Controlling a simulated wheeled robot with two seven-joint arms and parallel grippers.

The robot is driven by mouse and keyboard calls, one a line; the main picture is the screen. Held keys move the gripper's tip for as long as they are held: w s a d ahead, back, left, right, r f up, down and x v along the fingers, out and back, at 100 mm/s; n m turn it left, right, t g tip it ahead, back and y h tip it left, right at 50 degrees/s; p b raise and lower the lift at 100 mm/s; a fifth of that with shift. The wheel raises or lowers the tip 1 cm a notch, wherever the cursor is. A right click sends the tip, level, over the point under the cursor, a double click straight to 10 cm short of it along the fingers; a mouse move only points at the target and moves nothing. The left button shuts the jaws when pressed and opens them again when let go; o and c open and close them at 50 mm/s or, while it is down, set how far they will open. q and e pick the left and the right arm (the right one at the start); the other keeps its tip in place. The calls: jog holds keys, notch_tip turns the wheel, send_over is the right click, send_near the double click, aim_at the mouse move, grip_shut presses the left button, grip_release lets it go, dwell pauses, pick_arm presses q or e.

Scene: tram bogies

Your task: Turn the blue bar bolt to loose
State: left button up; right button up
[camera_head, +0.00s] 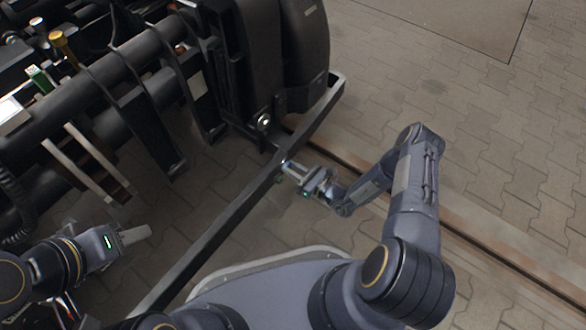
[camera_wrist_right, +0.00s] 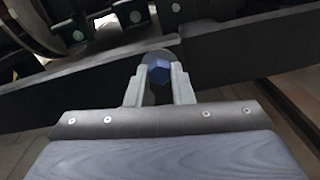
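The blue bar bolt (camera_wrist_right: 159,71) shows in the right wrist view as a hex head with a grey round washer behind it. It sits on the dark bar (camera_wrist_right: 225,52), which also crosses the head view (camera_head: 225,222) diagonally. My right gripper (camera_wrist_right: 159,72) has one finger on each side of the bolt head, at the fingertips. The head fills the gap; whether the fingers press on it I cannot tell. In the head view my right gripper (camera_head: 287,168) is at the bar and hides the bolt. My left gripper (camera_head: 137,234) is away from the bar, pointing right, seemingly empty.
The black bogie (camera_head: 150,70) fills the upper left, with pipes, a yellow-topped part (camera_head: 62,45) and a green part (camera_head: 40,78). A rail groove (camera_head: 470,248) runs along the paved floor (camera_head: 500,150). The floor at the right is clear.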

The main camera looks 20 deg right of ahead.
grip_shut()
jog(key=shift+s+f+n+p, duration=0.1)
jog(key=shift+n+p, duration=6.1)
jog(key=shift+n, duration=7.1)
jog(key=o, duration=0.7)
grip_release()
